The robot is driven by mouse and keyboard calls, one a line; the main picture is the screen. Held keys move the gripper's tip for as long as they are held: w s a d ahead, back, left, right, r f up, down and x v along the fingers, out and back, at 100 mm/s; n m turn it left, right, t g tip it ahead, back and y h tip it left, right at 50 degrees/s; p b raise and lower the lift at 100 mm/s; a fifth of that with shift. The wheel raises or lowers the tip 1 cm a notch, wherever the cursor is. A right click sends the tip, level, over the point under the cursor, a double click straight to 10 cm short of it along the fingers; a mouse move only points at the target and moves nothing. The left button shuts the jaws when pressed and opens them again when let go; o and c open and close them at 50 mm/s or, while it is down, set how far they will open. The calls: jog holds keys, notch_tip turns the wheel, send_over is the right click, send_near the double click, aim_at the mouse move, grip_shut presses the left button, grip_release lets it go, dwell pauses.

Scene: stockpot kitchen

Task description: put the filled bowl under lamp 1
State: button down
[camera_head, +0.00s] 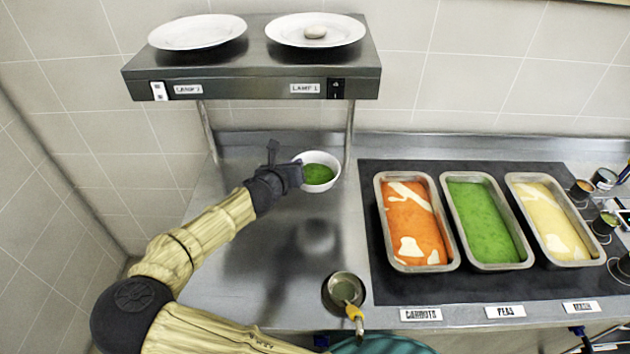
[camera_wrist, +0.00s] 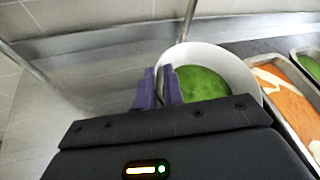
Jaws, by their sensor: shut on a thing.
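The filled bowl (camera_head: 318,174) is white with green contents and stands close to the right post of the lamp shelf. My gripper (camera_head: 298,170) is at the bowl's left side and is shut on its rim. In the wrist view the purple fingers (camera_wrist: 158,90) pinch the left wall of the bowl (camera_wrist: 226,62). Lamp 1's label (camera_head: 305,88) is on the right half of the shelf front, above the bowl, beside a dark switch (camera_head: 336,88).
The lamp shelf (camera_head: 250,83) carries two white plates; its left half has another label and a white switch (camera_head: 158,91). Trays of orange (camera_head: 452,262), green and yellow food stand on a dark mat to the right.

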dwell(0.3)
jog(key=shift+f, duration=2.9)
jog(key=shift+f, duration=0.1)
jog(key=shift+f+p, duration=0.4)
jog(key=shift+f, duration=1.6)
jog(key=c, duration=1.5)
grip_release()
jog(key=shift+s+a, duration=0.1)
jog(key=shift+s, duration=0.05)
jog(key=b+v, duration=0.1)
jog(key=v, duration=1)
jog(key=shift+s+r+b, duration=0.2)
jog(key=shift+s+b, duration=0.15)
jog(key=shift+a, duration=0.1)
